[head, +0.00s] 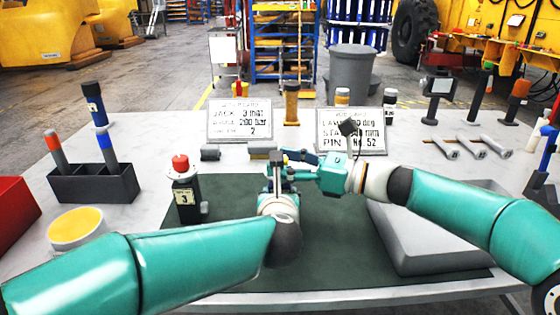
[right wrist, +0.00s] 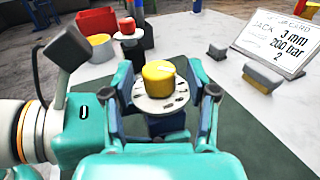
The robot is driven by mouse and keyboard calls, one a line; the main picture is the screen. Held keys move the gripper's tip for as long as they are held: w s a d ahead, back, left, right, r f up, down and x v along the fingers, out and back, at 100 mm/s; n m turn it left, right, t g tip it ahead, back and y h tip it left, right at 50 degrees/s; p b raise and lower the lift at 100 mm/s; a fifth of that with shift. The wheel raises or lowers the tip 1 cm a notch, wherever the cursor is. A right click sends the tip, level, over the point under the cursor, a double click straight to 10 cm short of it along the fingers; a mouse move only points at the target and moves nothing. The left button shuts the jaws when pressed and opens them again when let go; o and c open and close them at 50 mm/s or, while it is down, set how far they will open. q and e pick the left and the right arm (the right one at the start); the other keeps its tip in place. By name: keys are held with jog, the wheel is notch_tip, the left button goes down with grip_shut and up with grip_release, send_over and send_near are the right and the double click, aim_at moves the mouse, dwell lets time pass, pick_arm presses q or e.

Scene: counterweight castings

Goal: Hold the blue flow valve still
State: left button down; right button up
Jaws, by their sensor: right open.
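In the right wrist view a valve (right wrist: 159,76) with a yellow knob stands upright; a pale round plate lies under the knob and the dark body below is mostly hidden. My right gripper (right wrist: 168,88) is open, with a finger on each side of it; I cannot tell whether they touch. In the head view the right gripper (head: 302,158) comes in from the right over the green mat (head: 330,245). My left gripper (head: 277,175) points away from me close beside it, and the two grippers hide the valve there. I cannot see whether the left fingers are closed on it.
A dark unit with a red knob (head: 184,185), marked 3, stands left of the grippers. A grey block (head: 430,240) lies under the right arm. Two sign boards (head: 240,120) stand behind. A black holder (head: 95,184) and yellow-topped tub (head: 77,229) are at left.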

jog(key=shift+w+a, duration=0.2)
jog(key=shift+a, duration=0.35)
grip_shut()
jog(key=shift+w+d+r+n+g, duration=0.1)
jog(key=shift+n+g, duration=0.2)
jog(key=shift+g, duration=0.1)
jog(key=shift+g+y, duration=0.3)
jog(key=shift+g, duration=0.2)
jog(key=shift+w+n+g+y, duration=0.1)
jog(key=shift+n+g+y, duration=0.15)
jog(key=shift+n+g, duration=1.15)
jog(key=shift+w+n+g+y, duration=0.1)
jog(key=shift+n+g+y, duration=0.15)
jog(key=shift+n+g, duration=1.1)
jog(key=shift+s+g, duration=0.25)
jog(key=shift+g, duration=0.7)
